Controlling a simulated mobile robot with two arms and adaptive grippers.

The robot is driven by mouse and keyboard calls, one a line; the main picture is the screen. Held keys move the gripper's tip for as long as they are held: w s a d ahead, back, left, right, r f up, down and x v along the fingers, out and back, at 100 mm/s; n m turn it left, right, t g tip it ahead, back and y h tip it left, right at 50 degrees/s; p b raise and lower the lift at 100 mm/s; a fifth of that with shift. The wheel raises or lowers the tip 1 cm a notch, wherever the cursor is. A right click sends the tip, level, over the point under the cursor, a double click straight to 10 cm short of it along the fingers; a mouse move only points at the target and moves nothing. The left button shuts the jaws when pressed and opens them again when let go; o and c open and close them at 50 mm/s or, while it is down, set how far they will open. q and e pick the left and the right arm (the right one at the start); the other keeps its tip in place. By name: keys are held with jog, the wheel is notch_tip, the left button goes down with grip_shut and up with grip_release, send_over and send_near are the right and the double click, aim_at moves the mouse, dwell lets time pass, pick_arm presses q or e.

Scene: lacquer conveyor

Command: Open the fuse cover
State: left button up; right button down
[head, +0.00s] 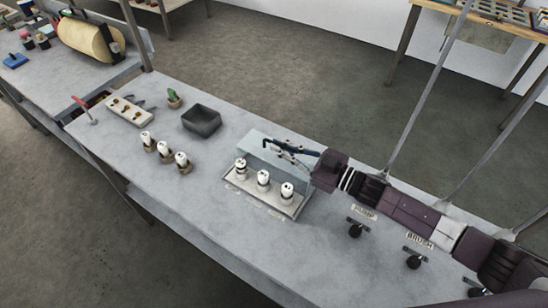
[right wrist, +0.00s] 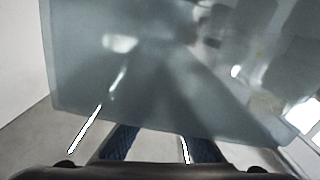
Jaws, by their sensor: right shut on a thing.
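The fuse cover (head: 257,149) is a clear, pale pane that appears raised along the back side of a light metal base (head: 232,183). Several white fuses stand uncovered on the base, among them a middle one (head: 263,178). My right gripper (head: 275,146) reaches in from the right and is shut on the cover near its upper edge. In the right wrist view the grey see-through cover (right wrist: 100,75) fills much of the picture, above the blue fingers (right wrist: 165,143). The exact grip contact is hard to make out. My left gripper is not in view.
Left of the base, several white fuses stand in brown holders (head: 164,151). A dark bin (head: 201,121), small cactus (head: 174,98) and white block (head: 128,109) stand farther left. Black knobs (head: 355,229) sit on the right. The bench (head: 190,205) front is clear.

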aim_at(306, 160)
jog(key=shift+s, duration=0.1)
jog(key=c, duration=2.1)
grip_release()
jog(key=v, duration=0.7)
jog(key=shift+s+d, duration=0.15)
jog(key=shift+c, duration=0.4)
